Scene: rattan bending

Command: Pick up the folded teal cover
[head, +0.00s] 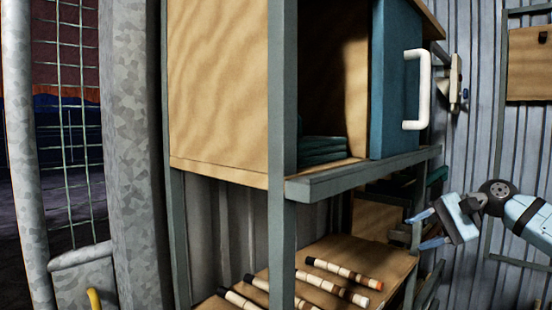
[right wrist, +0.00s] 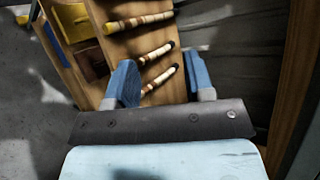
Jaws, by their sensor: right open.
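The folded teal cover (head: 323,150) lies as a flat stack inside the open wooden cabinet, on its floor. The cabinet's left post and the dark interior hide part of it. My right gripper (head: 428,229) is open and empty, to the right of and below the cabinet shelf, apart from the cover. Its two blue fingers also show spread in the right wrist view (right wrist: 163,82), with the lower shelf beyond them. The cover does not show in the right wrist view. My left gripper is not in view.
The teal cabinet door (head: 393,85) with a white handle (head: 418,90) stands open at the right of the opening. A grey ledge (head: 360,173) runs below it. Several banded rattan poles (head: 345,273) lie on the lower shelf. A galvanized post (head: 135,150) stands at left.

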